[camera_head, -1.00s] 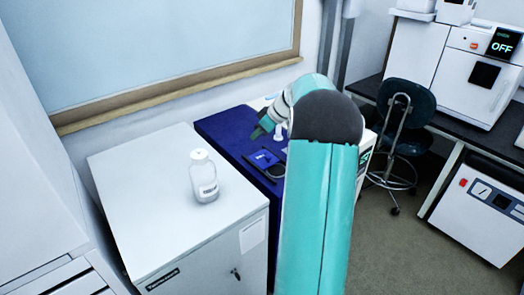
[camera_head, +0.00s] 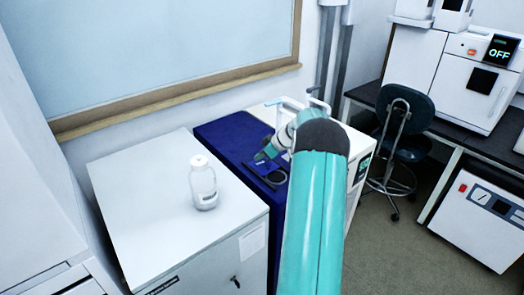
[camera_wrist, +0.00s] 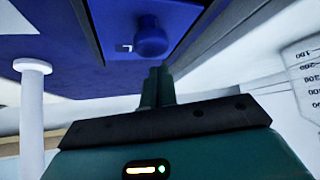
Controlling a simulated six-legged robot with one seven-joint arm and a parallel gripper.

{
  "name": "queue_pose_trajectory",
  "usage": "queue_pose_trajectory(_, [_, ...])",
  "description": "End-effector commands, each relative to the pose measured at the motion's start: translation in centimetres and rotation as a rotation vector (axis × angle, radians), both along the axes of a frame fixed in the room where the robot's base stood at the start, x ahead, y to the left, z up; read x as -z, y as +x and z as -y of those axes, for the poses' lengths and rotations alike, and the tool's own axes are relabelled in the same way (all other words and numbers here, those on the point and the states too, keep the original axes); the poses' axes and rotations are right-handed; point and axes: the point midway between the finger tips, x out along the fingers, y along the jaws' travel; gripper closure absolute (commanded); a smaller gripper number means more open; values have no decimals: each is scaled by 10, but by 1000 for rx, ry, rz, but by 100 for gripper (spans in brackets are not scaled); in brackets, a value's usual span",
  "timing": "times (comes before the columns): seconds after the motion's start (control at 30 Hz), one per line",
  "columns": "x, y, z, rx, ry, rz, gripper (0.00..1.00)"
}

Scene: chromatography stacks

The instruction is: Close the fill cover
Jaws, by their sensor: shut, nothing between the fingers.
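The blue-topped machine (camera_head: 222,130) stands behind the white cabinet. A dark framed part, which may be the fill cover or its opening, shows on its blue top (camera_head: 268,178), partly hidden by my gripper; I cannot tell how far open it is. My gripper (camera_head: 262,156) is just above this part, shut and empty. In the wrist view, a brighter blue panel (camera_wrist: 185,14) with a round blue knob (camera_wrist: 151,38) and a small white mark lies just beyond my shut fingertips (camera_wrist: 157,72). I cannot tell whether they touch it.
A white post with a flat head (camera_wrist: 32,100) stands left of my gripper in the wrist view. White tubes (camera_head: 318,103) rise behind my arm. A capped bottle (camera_head: 204,184) stands on the white cabinet (camera_head: 135,200). A chair (camera_head: 402,125) is to the right.

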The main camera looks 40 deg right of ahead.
Motion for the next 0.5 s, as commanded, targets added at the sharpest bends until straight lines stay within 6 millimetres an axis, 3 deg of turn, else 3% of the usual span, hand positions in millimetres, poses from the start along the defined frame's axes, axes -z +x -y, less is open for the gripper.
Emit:
queue_pose_trajectory(0.2, [3,-19,6,-2,1,1,100])
queue_pose_trajectory(0.5, [3,-21,7,-2,1,1,100])
